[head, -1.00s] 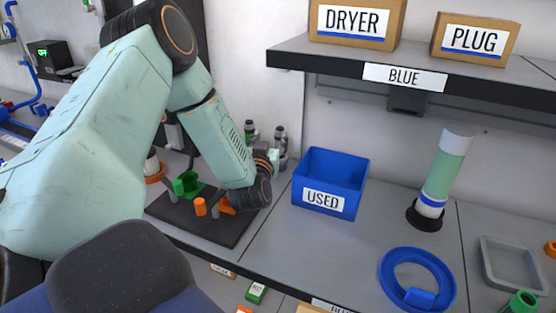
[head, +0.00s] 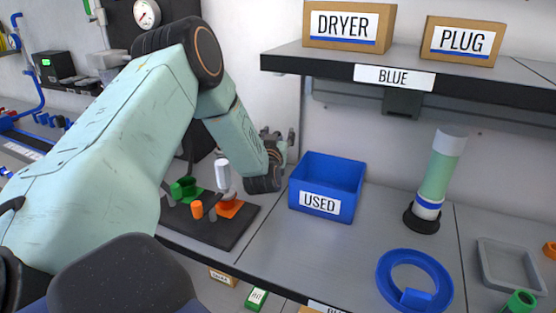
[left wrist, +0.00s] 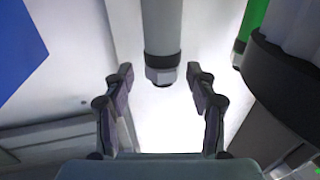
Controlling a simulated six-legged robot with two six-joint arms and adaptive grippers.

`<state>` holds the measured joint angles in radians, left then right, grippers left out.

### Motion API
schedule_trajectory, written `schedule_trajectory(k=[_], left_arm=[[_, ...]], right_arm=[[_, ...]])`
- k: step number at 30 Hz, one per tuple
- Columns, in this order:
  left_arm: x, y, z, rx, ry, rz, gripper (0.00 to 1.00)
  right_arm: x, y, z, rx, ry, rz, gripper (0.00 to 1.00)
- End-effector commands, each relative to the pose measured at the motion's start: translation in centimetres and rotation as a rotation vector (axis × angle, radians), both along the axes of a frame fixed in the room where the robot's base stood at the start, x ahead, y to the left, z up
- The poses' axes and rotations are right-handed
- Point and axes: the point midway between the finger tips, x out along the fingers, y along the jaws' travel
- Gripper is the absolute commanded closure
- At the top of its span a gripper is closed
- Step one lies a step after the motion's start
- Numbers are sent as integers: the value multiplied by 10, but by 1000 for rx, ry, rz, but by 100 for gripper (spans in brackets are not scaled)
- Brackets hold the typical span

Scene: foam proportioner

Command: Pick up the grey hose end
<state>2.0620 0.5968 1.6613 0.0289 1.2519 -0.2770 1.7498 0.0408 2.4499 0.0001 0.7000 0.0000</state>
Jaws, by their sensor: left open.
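In the left wrist view a grey hose end (left wrist: 162,40) hangs down, with a dark collar and a hex tip at its bottom. My left gripper (left wrist: 160,82) is open. The tip shows midway between its two fingertips, with a gap on both sides; how deep it lies between them I cannot tell. In the head view my left gripper (head: 278,138) is small and dark near the wall, behind the blue USED bin's left side. I cannot make out the hose end there. My right gripper is not in view.
A blue USED bin (head: 322,205) stands right of my left gripper. A dark board (head: 240,232) with green and orange fixtures lies below my arm. A green part (left wrist: 255,20) and a large dark cylinder (left wrist: 290,75) are close on the right in the wrist view.

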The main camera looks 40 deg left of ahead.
Motion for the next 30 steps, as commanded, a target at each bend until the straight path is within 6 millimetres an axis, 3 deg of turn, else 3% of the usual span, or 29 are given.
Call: schedule_trajectory(k=[2, 22, 30], left_arm=[[0, 1, 0, 0, 0, 1, 44], [0, 0, 0, 1, -1, 1, 100], [0, 0, -1, -1, 1, 0, 100]], right_arm=[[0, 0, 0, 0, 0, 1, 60], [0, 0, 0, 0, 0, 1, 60], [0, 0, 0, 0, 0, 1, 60]])
